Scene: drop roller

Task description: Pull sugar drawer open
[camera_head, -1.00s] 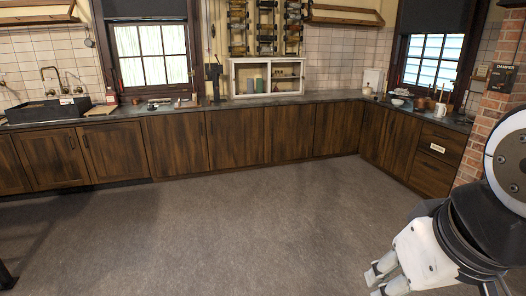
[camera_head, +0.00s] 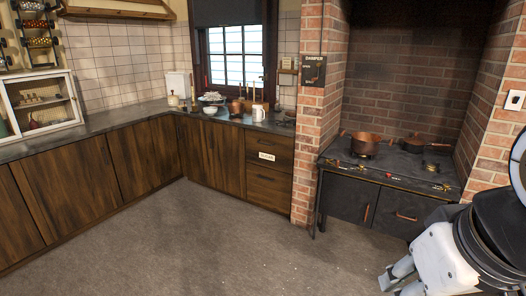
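A dark wooden drawer (camera_head: 281,150) with a small white label (camera_head: 266,156) is set in the counter unit left of the brick pillar. The label is too small to read surely. This drawer is shut. A second, plain drawer (camera_head: 270,188) lies below it and is also shut. My gripper (camera_head: 388,282) is at the bottom right, pointing down and left, far from the drawers and over the floor. Its two fingers look apart, with nothing between them. The lower finger is partly cut off by the frame edge.
A brick pillar (camera_head: 308,110) stands just right of the drawers. Right of it is a black stove (camera_head: 345,195) with a copper pot (camera_head: 365,142). Pots, bowls and a white jug (camera_head: 258,112) stand on the counter. The grey floor (camera_head: 215,235) before the drawers is clear.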

